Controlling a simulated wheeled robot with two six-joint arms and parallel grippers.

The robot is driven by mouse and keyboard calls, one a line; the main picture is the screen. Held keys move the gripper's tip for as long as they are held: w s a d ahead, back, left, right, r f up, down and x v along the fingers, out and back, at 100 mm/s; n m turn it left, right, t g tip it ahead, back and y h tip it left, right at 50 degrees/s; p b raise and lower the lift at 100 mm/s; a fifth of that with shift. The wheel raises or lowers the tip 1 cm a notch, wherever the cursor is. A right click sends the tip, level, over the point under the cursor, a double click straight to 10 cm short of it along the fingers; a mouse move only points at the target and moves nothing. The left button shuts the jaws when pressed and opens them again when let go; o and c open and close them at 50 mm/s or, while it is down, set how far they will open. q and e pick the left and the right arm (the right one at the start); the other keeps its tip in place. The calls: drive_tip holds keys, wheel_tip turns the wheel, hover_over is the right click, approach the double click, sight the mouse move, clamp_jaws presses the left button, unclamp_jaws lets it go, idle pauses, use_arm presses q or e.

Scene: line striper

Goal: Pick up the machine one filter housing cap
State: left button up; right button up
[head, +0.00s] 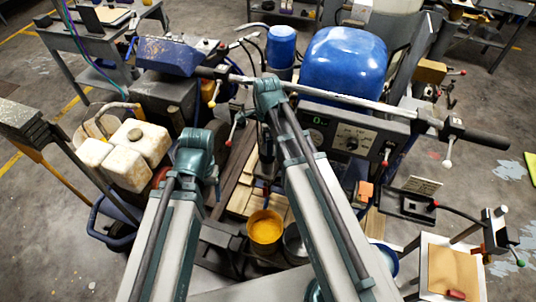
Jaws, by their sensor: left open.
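A blue cylinder with a rounded top (282,45) stands upright on the line striper, left of the big blue engine cover (345,65). It may be the filter housing and its cap, but I cannot tell where a cap begins. My left gripper (216,190) is small and partly hidden beyond my left arm's teal joint. It is open, well below and left of the blue cylinder, and touches nothing that I can make out. My right arm reaches up to just below the cylinder; its gripper is not clearly visible.
A handlebar (340,98) and a control panel (352,138) cross in front of the blue parts. A yellow paint bucket (265,228) stands below. White containers (128,152) sit at left. A small table (453,272) is at lower right.

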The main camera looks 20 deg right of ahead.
wheel_tip(320, 180, down, 5)
drive_tip(key=b, duration=0.4)
drive_tip(key=shift+w+d, duration=0.1)
drive_tip(key=shift+w, duration=0.05)
drive_tip(key=shift+r, duration=0.1)
drive_tip(key=c, duration=1.4)
drive_tip(key=shift+r, duration=0.25)
wheel_tip(320, 180, up, 18)
drive_tip(key=p, duration=1.8)
drive_tip(key=shift+f, duration=0.2)
wheel_tip(320, 180, down, 8)
drive_tip(key=n+b, duration=0.4)
drive_tip(key=n, duration=0.2)
drive_tip(key=n+t+b, duration=0.1)
drive_tip(key=n+b, duration=0.3)
drive_tip(key=n, duration=0.2)
drive_tip(key=shift+r+h, duration=0.15)
drive_tip(key=shift+h, duration=0.25)
